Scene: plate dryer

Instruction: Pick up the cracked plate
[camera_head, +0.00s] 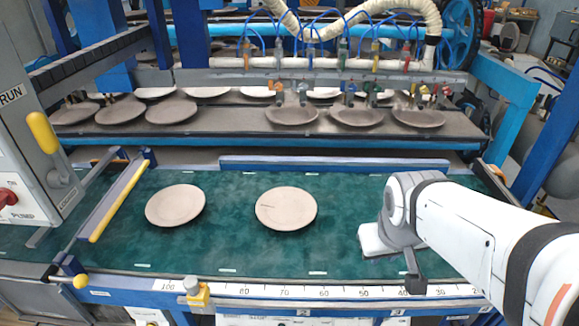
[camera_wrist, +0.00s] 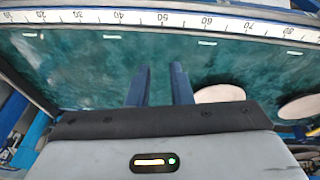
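A round, pale beige plate (camera_head: 286,208) with a thin dark crack line on its left part lies flat on the green mat (camera_head: 230,240), in the middle of the head view. A second beige plate (camera_head: 175,205) lies to its left, with no crack that I can see. In the wrist view my gripper (camera_wrist: 161,86) has its two fingers apart with only green mat between them. The near plate (camera_wrist: 220,93), apparently the cracked one, shows partly to the right of the fingers. The other plate (camera_wrist: 301,106) is cut by the frame edge. My gripper is to the right of the cracked plate in the head view, apart from it.
A numbered ruler (camera_head: 340,292) runs along the front edge. A yellow-handled bar (camera_head: 118,200) stands at the left. A blue rail (camera_head: 333,164) lies behind the mat. Behind it, a dark belt (camera_head: 235,122) carries several plates below hoses and nozzles. The mat around the two plates is clear.

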